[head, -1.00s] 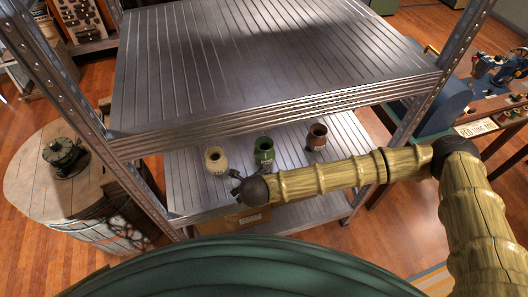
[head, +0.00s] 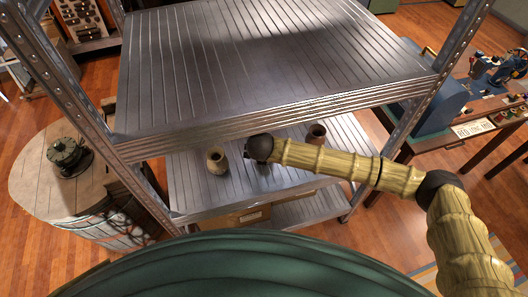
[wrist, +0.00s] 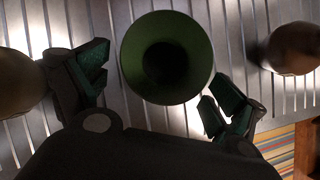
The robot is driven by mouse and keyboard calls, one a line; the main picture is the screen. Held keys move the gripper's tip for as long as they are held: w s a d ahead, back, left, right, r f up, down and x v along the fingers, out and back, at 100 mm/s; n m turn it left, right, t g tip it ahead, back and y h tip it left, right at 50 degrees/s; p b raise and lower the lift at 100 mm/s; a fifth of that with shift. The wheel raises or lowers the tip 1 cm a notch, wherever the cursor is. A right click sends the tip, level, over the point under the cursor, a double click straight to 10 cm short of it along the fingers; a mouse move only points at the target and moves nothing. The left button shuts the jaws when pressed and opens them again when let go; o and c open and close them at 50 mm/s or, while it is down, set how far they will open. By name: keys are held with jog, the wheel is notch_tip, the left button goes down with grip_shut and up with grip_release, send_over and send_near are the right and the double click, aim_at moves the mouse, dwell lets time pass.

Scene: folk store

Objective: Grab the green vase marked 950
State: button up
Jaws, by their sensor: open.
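The green vase (wrist: 166,57) stands upright on the ribbed metal shelf in the wrist view, its round dark mouth facing the camera. My gripper (wrist: 153,88) is open, with one finger at the vase's lower left and the other at its lower right. I cannot tell whether either finger touches it. In the head view my gripper (head: 254,156) is over the middle shelf, and my arm's end hides the green vase there. The number 950 is not visible.
A cream vase (head: 216,160) stands to the left and a brown vase (head: 316,135) to the right on the same shelf (head: 190,190). The upper metal shelf (head: 260,60) hangs above, between metal posts. A cardboard box (head: 248,216) is below.

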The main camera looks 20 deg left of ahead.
jog(key=shift+p+x, duration=0.65)
jog(key=shift+x, duration=1.1)
jog(key=shift+a, duration=0.15)
jog(key=c, duration=1.2)
